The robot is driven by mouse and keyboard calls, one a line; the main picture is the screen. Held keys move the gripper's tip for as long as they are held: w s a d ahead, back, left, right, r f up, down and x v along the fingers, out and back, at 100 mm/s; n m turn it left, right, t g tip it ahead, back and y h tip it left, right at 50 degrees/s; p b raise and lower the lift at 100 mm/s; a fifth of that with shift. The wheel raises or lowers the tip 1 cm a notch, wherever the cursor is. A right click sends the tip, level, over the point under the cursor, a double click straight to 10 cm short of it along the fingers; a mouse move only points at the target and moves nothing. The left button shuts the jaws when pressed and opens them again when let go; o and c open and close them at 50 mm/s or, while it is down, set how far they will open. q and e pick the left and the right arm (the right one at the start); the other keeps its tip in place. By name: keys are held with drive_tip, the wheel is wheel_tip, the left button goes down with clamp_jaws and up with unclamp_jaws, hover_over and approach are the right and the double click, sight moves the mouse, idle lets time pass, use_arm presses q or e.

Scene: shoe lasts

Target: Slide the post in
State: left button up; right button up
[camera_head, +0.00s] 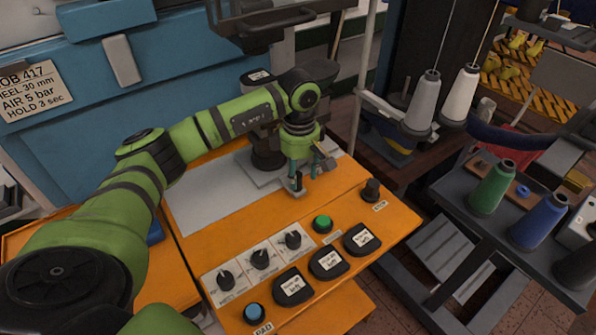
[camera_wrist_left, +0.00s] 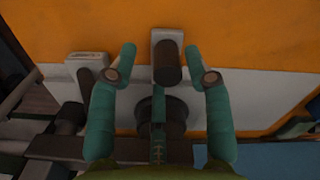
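A dark brown cylinder (camera_wrist_left: 167,64), which looks like the post, lies against a pale grey block (camera_wrist_left: 159,36) in the left wrist view. In the head view the small dark piece and grey block (camera_head: 298,190) show below my left gripper (camera_head: 302,174), at the front of the grey plate on the orange machine top. My left gripper's two teal fingers (camera_wrist_left: 160,66) are spread, one on each side of the cylinder, with visible gaps. I cannot tell how high the fingertips are above it. The slot for the post is not clearly seen. My right gripper is out of view.
The orange panel (camera_head: 200,252) carries black knobs (camera_head: 262,259), a green button (camera_head: 322,222), a blue button (camera_head: 254,313) and black labelled pads (camera_head: 327,263). A dark knob (camera_head: 371,190) stands right of my gripper. Thread spools (camera_head: 492,188) stand on a rack at right.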

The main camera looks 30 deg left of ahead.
use_arm(q)
drive_tip(key=shift+r, duration=3.75)
